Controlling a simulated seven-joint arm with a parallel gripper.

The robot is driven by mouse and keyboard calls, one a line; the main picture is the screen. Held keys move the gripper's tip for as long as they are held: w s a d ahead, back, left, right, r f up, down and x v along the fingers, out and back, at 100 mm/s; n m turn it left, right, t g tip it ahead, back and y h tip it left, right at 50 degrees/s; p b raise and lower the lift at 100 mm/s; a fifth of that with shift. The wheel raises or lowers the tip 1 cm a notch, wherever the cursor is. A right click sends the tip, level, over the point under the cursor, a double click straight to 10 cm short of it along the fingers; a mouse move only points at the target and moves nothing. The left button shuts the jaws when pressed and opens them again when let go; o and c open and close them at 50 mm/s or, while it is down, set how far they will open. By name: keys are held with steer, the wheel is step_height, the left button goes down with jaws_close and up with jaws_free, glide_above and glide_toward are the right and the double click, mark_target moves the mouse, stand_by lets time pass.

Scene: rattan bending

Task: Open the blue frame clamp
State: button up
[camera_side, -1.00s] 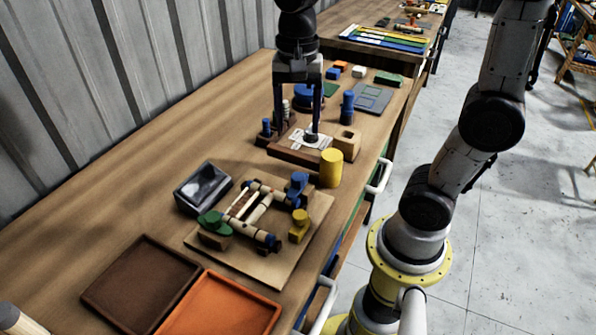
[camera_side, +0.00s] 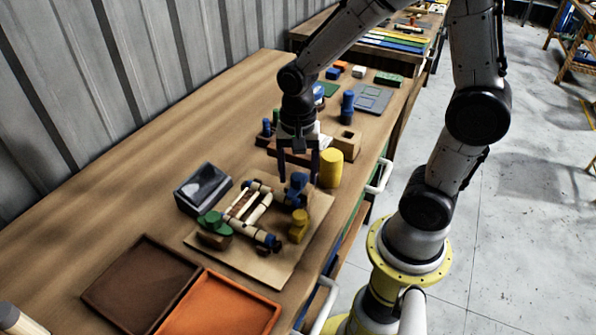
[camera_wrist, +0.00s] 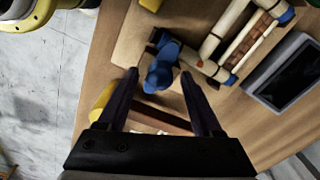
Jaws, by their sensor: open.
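The blue frame clamp (camera_side: 298,186) stands at the far corner of the rattan frame (camera_side: 249,209) on a light board (camera_side: 262,266). My gripper (camera_side: 298,178) is open, just above and behind the clamp in the side view. In the wrist view my gripper (camera_wrist: 160,88) has its fingers spread, with the round blue top of the clamp (camera_wrist: 161,74) between and slightly ahead of the tips. I cannot tell whether the fingertips touch the clamp. The frame (camera_wrist: 213,55) lies beyond it.
A yellow cylinder (camera_side: 331,168) stands close to the right of my gripper. A dark grey tray (camera_side: 203,190) lies left of the frame. A brown tray (camera_side: 140,285) and an orange tray (camera_side: 222,305) are in front. The table's left side is clear.

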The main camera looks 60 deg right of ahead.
jaws_close()
stand_by(0.3)
steer(key=shift+n, duration=0.5)
steer(key=n, duration=0.3)
steer(key=shift+n, duration=0.4)
steer(key=n, duration=0.9)
steer(key=shift+r, duration=0.1)
steer(key=shift+n, duration=2.3)
